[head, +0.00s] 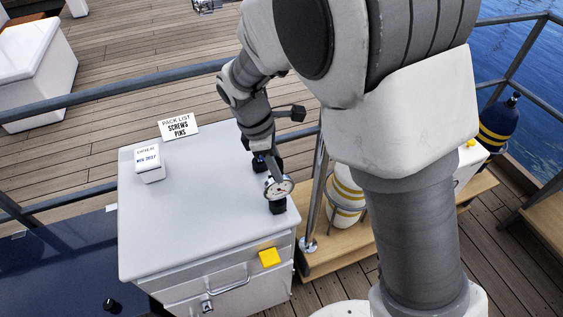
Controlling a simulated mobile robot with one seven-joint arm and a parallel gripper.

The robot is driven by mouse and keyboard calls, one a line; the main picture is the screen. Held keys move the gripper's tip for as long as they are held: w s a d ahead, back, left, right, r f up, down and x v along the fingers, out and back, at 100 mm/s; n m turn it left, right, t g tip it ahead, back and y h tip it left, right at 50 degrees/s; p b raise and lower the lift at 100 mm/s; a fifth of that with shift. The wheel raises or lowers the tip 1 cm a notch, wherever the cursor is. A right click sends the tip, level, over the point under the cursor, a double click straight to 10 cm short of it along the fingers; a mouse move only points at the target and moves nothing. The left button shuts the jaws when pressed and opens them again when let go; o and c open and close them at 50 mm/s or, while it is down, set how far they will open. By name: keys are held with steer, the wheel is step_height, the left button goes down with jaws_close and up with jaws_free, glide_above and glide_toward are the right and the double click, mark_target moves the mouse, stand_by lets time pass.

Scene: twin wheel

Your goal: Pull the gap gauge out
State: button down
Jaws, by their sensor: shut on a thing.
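The gap gauge (280,188) shows as a round, white-faced dial at the right side of the white cabinet top (195,210). A small black block (278,207) is directly below the dial; I cannot tell whether the gauge is still seated in it. My gripper (268,168) reaches down from behind the dial and is shut on the gauge. The dial hides part of the fingers and the exact grip.
A small white box (149,163) and a pack list sign (178,127) stand on the cabinet's left and back. A yellow square (270,257) is on its front edge. Railings (110,100) run behind. A striped white container (346,200) stands right. The cabinet top's middle is clear.

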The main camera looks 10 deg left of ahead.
steer(key=shift+r, duration=0.2)
steer(key=shift+r+p, duration=2.05)
steer(key=shift+r, duration=1.05)
steer(key=c, duration=1.2)
jaws_free()
steer(key=shift+c, duration=0.2)
jaws_close()
steer(key=shift+s, duration=0.15)
